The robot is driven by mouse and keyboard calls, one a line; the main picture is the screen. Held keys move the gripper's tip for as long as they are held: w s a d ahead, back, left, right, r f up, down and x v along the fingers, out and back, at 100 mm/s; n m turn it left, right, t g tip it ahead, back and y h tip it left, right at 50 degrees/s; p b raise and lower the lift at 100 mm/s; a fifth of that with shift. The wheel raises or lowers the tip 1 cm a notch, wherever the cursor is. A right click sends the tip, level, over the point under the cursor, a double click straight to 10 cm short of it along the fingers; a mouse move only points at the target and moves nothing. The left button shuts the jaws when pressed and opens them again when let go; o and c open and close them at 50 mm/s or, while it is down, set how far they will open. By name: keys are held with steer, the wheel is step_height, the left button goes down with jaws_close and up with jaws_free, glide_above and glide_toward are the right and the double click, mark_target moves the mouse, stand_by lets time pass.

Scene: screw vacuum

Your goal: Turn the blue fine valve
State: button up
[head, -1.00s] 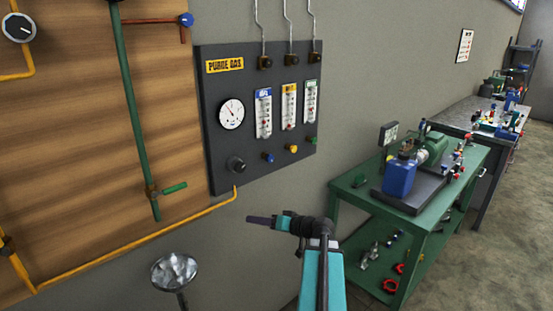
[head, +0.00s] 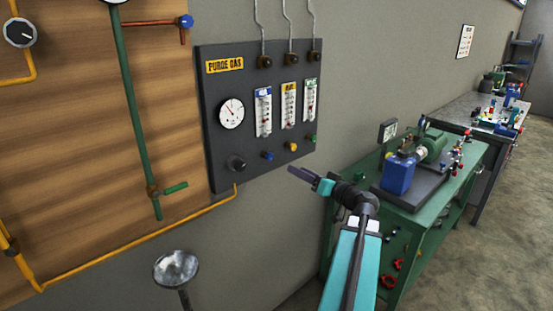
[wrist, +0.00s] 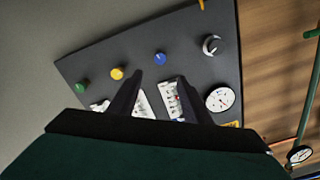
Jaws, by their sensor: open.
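The blue fine valve (head: 267,156) is a small blue knob low on the dark purge gas panel (head: 225,165), below the left flowmeter. It also shows in the wrist view (wrist: 160,57), beyond my fingertips and roughly between them. My gripper (head: 297,172) is in front of the panel's lower right part in the head view, to the right of the blue knob and a little lower. In the wrist view its two dark fingers (wrist: 157,80) are apart with nothing between them. They look clear of the knob, and part of the flowmeters is hidden behind them.
A yellow knob (head: 291,147), a green knob (head: 312,139) and a black knob (head: 236,163) sit near the blue one. A gauge (head: 231,111) is above. A green bench (head: 430,205) with a blue container (head: 398,175) stands right of my arm.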

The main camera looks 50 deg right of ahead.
mark_target(271, 157)
steer(key=w+p, duration=0.1)
steer(key=w, duration=0.3)
steer(key=w+p, duration=0.2)
steer(key=w, duration=0.3)
steer(key=w+d+p, duration=0.1)
steer(key=w+p, duration=0.1)
steer(key=w, duration=0.2)
steer(key=shift+w, duration=0.35)
steer(key=c, duration=1)
steer(key=shift+s+d, duration=0.1)
steer(key=shift+d, duration=0.15)
steer(key=shift+a, duration=0.15)
steer(key=shift+c, duration=0.2)
steer(key=shift+f, duration=0.1)
